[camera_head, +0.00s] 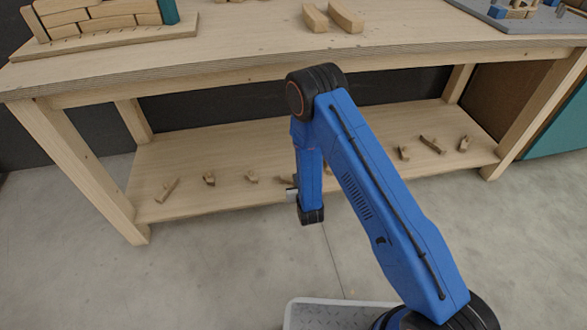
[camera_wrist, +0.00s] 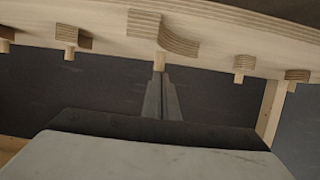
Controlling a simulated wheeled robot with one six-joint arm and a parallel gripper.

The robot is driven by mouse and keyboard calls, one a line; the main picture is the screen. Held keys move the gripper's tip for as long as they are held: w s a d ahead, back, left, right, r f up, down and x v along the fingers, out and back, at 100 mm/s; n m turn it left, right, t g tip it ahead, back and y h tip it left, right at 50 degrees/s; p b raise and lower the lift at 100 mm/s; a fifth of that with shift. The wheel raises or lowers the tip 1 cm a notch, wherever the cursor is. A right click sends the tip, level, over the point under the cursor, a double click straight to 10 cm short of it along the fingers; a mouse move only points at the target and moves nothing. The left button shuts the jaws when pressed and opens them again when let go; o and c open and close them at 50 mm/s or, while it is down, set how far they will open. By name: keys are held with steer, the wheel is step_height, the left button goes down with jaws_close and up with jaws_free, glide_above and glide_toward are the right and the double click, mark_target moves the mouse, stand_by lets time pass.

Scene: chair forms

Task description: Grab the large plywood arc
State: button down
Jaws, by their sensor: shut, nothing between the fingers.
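The large plywood arc (camera_wrist: 163,32), with striped layers and a small peg (camera_wrist: 159,62), is on a shelf that looks upside down in the wrist view. My gripper (camera_wrist: 163,74) is shut and empty. Its fingertips point at the peg and appear just short of it or touching; I cannot tell which.
The lower shelf (camera_head: 230,150) holds several small wood pieces, including one at left (camera_head: 166,189) and one at right (camera_head: 432,145). The workbench top (camera_head: 230,60) overhangs it. Table legs (camera_head: 70,160) stand at both sides. The concrete floor in front is clear.

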steer(key=s+d+f, duration=0.1)
steer(key=s+d, duration=0.1)
steer(key=s, duration=0.3)
steer(key=shift+s, duration=0.4)
steer(key=shift+w+a+r, duration=0.1)
steer(key=shift+w+r, duration=0.1)
steer(key=shift+r, duration=0.55)
steer(key=shift+r, duration=0.1)
